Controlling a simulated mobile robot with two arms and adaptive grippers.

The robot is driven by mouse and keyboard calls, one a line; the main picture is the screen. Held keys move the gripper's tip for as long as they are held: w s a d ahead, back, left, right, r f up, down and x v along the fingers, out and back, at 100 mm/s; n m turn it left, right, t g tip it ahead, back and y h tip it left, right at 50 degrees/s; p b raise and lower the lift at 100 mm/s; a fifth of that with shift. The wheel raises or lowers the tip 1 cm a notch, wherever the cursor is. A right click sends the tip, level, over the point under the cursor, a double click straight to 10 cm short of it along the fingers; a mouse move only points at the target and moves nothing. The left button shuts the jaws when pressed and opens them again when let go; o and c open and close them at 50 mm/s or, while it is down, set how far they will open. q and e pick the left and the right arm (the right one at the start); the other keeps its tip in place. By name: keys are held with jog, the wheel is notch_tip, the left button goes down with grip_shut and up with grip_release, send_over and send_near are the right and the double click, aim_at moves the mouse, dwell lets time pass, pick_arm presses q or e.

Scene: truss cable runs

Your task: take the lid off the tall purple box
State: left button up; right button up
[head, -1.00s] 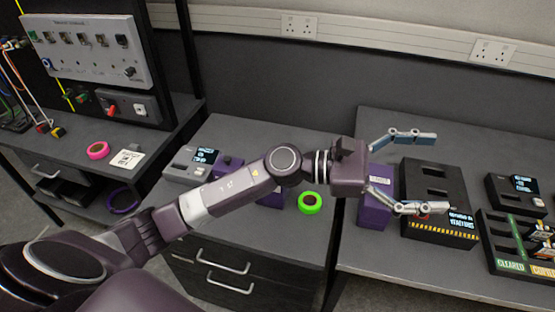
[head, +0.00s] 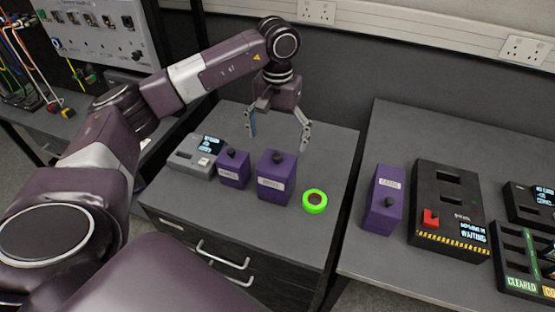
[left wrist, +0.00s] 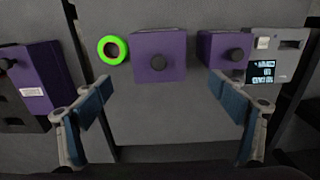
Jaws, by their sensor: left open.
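Three purple boxes with black knobs are in view. The middle purple box (head: 274,186) stands on the left-hand cabinet and looks taller than the small purple box (head: 232,176) at its left. It also shows in the left wrist view (left wrist: 158,62). A third purple box (head: 381,208) is on the right-hand table; I cannot tell how its height compares. My left gripper (head: 278,142) is open and empty, above and behind the middle box, pointing down. Its fingers also show in the left wrist view (left wrist: 162,88). My right gripper is out of view.
A green tape ring (head: 314,201) lies just right of the middle box. A grey device with a screen (head: 196,157) stands at the left. The cabinet top behind the boxes is clear.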

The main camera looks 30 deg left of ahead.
aim_at(276, 157)
pick_arm(q)
jog(key=f+p, duration=0.1)
jog(key=f, duration=0.2)
jog(key=s+f+p, duration=0.1)
jog(key=f, duration=0.1)
jog(key=shift+d+p, duration=0.15)
jog(key=shift+p, duration=0.15)
jog(key=shift+w+f, duration=0.1)
jog(key=shift+f, duration=0.25)
jog(key=shift+c, duration=0.4)
grip_shut()
